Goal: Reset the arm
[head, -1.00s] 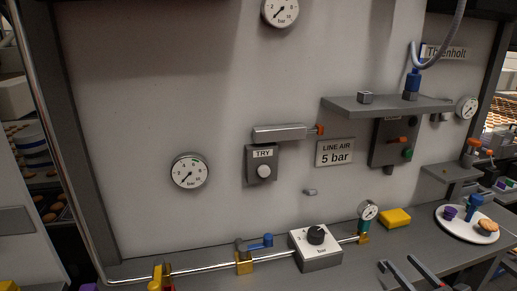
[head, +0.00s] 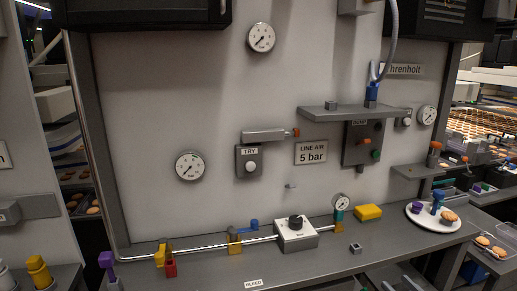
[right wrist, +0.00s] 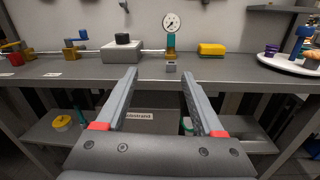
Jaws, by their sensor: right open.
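My right gripper (head: 400,282) shows at the bottom edge of the head view, low in front of the bench. In the right wrist view its two grey fingers with red bases (right wrist: 159,74) are spread wide apart with nothing between them. My left gripper is not in view.
The bench (head: 300,268) carries a white dial box (head: 296,236), a pipe with a blue-handled valve (head: 240,234), a small gauge (head: 341,202), a yellow block (head: 368,212) and a white plate (head: 425,222) with a biscuit. A grey shelf (head: 350,113) juts from the panel above.

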